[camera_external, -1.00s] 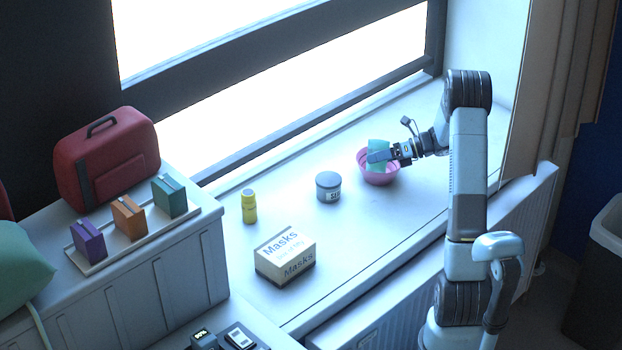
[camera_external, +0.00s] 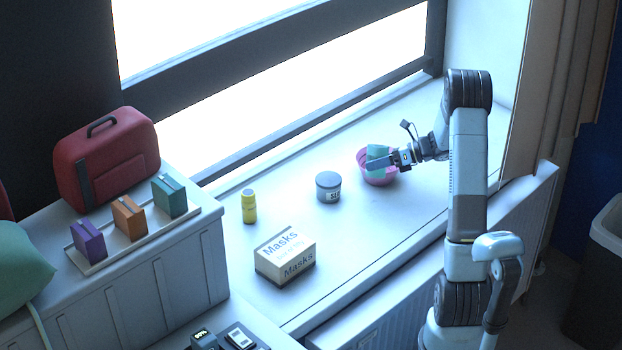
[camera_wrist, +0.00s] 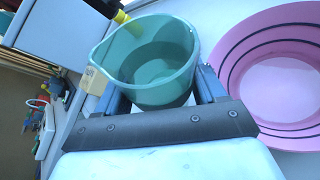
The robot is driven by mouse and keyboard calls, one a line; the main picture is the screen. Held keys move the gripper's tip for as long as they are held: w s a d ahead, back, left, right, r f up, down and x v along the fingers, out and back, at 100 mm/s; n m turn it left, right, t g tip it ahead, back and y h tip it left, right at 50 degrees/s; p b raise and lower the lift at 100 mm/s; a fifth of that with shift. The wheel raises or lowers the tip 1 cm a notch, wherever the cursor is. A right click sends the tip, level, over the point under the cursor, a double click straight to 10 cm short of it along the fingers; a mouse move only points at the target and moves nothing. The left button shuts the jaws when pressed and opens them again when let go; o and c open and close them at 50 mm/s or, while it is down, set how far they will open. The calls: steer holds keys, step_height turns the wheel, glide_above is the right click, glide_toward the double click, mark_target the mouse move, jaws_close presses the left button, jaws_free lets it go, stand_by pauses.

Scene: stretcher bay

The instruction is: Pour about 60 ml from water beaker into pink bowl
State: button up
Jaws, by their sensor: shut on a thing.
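The water beaker (camera_wrist: 143,58) is a translucent teal cup with a spout, and liquid shows inside it in the wrist view. My gripper (camera_external: 382,162) is shut on the beaker, with one finger on each side of it. In the external view the beaker (camera_external: 377,151) is tilted at the pink bowl, its lower part partly hidden by my gripper. The pink bowl (camera_external: 386,179) stands on the sill, below and behind the gripper. In the wrist view the bowl (camera_wrist: 235,75) is at the right, with dark rings inside. I cannot tell whether any water is in the bowl.
A grey lidded jar (camera_external: 328,187), a yellow bottle (camera_external: 249,206) and a masks box (camera_external: 285,257) stand on the sill left of the bowl. A tray with small cases and a red bag (camera_external: 107,160) are farther left. The front right of the sill is clear.

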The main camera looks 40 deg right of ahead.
mark_target(382, 176)
steer(key=a+n, duration=0.1)
steer(key=s+n+h+b, duration=0.1)
steer(key=shift+s+a+f+n+t+h, duration=0.15)
steer(key=shift+a+f+n+t+h, duration=0.15)
steer(key=shift+a+f, duration=0.1)
steer(key=shift+s+a+f+n+t+h+b, duration=0.15)
steer(key=shift+a+f+n+t+h+b, duration=0.1)
steer(key=shift+f+n+b, duration=0.15)
steer(key=shift+s+a+f+n+t+h+b, duration=0.2)
steer(key=shift+f+n+h+b, duration=0.1)
steer(key=shift+f+n, duration=0.15)
